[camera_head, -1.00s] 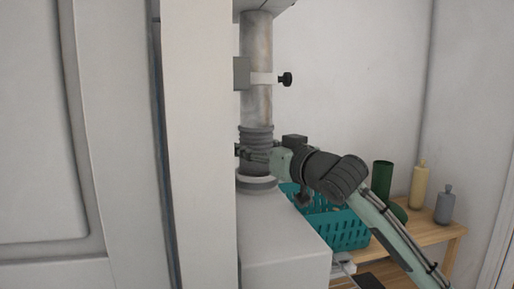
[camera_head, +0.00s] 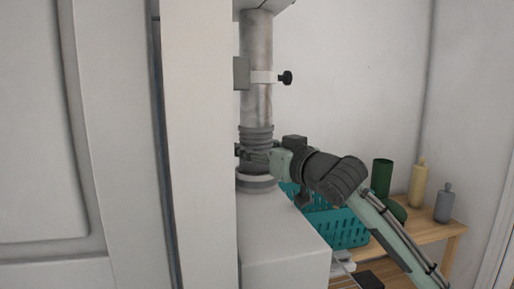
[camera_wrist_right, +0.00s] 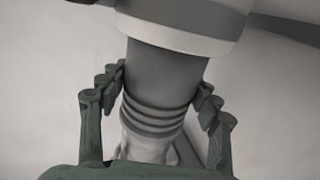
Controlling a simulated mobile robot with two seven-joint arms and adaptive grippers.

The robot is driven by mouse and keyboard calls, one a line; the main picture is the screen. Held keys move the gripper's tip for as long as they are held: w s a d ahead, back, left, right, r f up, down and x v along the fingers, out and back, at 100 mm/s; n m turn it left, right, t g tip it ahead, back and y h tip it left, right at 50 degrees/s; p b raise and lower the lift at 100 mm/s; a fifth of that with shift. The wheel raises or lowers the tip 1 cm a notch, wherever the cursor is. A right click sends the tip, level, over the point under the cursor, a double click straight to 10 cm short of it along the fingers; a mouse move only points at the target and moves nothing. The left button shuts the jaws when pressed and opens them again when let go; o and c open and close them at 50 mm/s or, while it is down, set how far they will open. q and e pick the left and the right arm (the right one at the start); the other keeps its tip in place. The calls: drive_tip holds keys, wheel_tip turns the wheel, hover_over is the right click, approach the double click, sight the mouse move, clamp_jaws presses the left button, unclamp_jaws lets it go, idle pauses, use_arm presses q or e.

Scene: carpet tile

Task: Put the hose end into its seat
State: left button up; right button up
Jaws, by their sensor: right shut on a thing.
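The hose (camera_head: 257,103) hangs upright, a mottled grey tube with a ribbed dark cuff and a plain dark hose end (camera_wrist_right: 165,78) below it. My right gripper (camera_head: 250,154) is shut on the hose end from the right. In the wrist view its two fingers (camera_wrist_right: 163,90) lie on either side of the dark end, just by the ribs. The seat (camera_head: 257,184) is a round grey collar with a pale rim on a white block. The hose end meets the pale rim (camera_wrist_right: 180,38) in the wrist view; how deep it sits is hidden. My left gripper is not in view.
A bracket with a black knob (camera_head: 286,78) clasps the hose higher up. A large white panel (camera_head: 198,150) closes off the left. Behind my right arm are a teal basket (camera_head: 345,230), a green cylinder (camera_head: 382,176) and two bottles on a wooden table (camera_head: 440,236).

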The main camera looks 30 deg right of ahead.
use_arm(q)
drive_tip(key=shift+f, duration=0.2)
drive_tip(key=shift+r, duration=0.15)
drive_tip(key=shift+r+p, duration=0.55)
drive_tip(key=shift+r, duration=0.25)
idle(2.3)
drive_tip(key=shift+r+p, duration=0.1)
drive_tip(key=shift+p, duration=0.25)
